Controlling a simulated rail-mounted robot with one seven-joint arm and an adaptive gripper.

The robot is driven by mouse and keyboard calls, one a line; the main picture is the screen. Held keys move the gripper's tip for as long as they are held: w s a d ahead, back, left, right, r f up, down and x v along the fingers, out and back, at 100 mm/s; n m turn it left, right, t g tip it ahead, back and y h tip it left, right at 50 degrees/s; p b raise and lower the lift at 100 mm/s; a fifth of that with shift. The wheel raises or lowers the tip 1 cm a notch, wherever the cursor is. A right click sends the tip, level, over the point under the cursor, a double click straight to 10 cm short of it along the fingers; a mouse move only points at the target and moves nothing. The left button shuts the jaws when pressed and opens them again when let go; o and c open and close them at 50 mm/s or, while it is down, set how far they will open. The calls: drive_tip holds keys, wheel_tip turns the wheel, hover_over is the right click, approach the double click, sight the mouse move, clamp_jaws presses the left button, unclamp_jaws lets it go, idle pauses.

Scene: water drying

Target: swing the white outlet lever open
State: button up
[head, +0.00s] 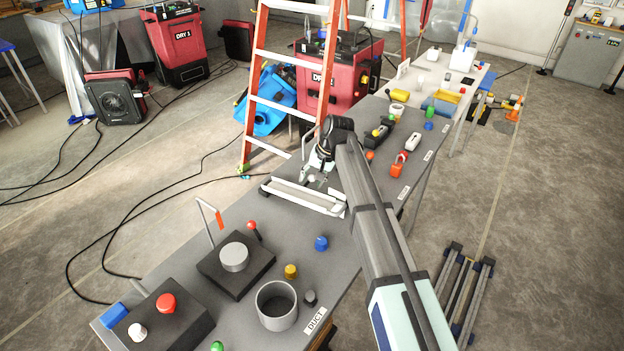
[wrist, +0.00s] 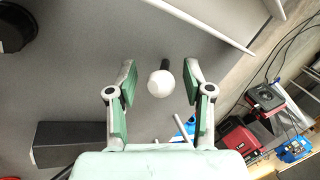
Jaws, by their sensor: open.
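A white ball knob (wrist: 160,83) on a short dark stem shows in the wrist view; it looks like the white outlet lever. My gripper (wrist: 158,84) is open, with one green-padded finger on each side of the knob. Clear gaps show between the knob and both fingers, and nothing is held. How far the knob is below the fingertips I cannot tell. In the head view my gripper (head: 318,172) is low over the middle of the grey bench, by a white-railed frame (head: 300,198). The arm and gripper hide most of the lever there.
The bench (head: 345,262) carries a black box with a red button (head: 166,304), a grey cup (head: 277,306) and coloured knobs in front. A red-handled clamp (head: 398,165) is beyond my arm. An orange ladder (head: 262,90) stands behind the bench. White rails (wrist: 205,25) cross the upper wrist view.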

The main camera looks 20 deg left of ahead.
drive_tip(key=v, duration=1.2)
